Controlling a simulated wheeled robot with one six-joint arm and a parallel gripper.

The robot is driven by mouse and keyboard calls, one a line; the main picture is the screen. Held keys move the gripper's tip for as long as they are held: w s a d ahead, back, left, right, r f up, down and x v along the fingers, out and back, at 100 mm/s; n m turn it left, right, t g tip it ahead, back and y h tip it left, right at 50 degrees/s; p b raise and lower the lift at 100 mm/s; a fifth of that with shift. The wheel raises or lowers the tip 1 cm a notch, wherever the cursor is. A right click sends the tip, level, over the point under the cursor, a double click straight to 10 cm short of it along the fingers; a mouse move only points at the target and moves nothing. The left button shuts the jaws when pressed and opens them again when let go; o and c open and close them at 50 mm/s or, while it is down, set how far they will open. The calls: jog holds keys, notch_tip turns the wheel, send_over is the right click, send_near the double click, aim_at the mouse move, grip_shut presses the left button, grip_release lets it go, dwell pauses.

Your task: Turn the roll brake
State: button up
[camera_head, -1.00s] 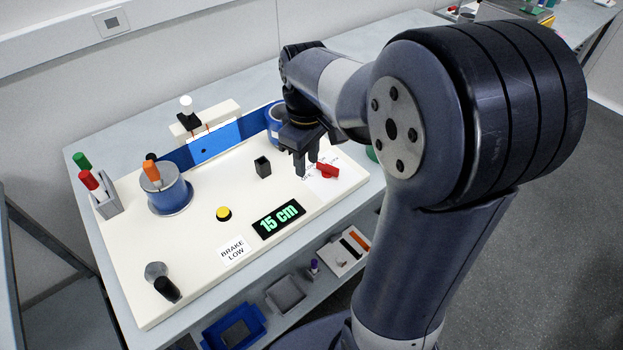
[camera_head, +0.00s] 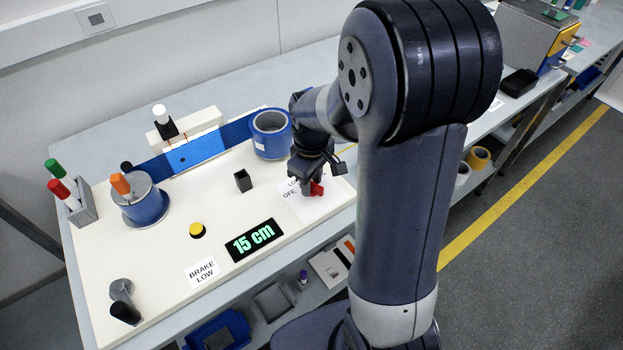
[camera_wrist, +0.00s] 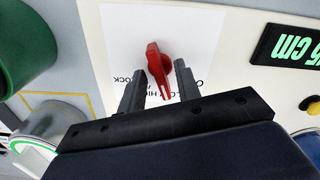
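The roll brake appears to be the red pointer knob (camera_head: 317,188) on a white label at the right of the cream board. In the wrist view the knob (camera_wrist: 158,68) sits between my fingertips, its tapered end pointing down the picture. My gripper (camera_head: 310,190) points down over the knob; in the wrist view its two fingers (camera_wrist: 158,77) are apart, one on each side, with a gap visible at the left finger. Contact cannot be told. The label's words are partly hidden. A sign (camera_head: 202,272) reads BRAKE LOW, and the display (camera_head: 254,240) reads 15 cm.
A blue roll (camera_head: 270,135) stands behind my gripper. A green cylinder (camera_wrist: 20,50) shows at the wrist view's left edge.

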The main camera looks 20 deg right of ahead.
jog(key=shift+c, duration=0.5)
grip_shut()
jog(key=shift+m, duration=0.3)
jog(key=m, duration=0.3)
jog(key=shift+m, duration=0.3)
jog(key=m, duration=0.3)
jog(key=shift+m, duration=0.3)
jog(key=m, duration=0.4)
jog(key=shift+m, duration=0.3)
jog(key=shift+m+b, duration=0.3)
jog(key=shift+m, duration=1.6)
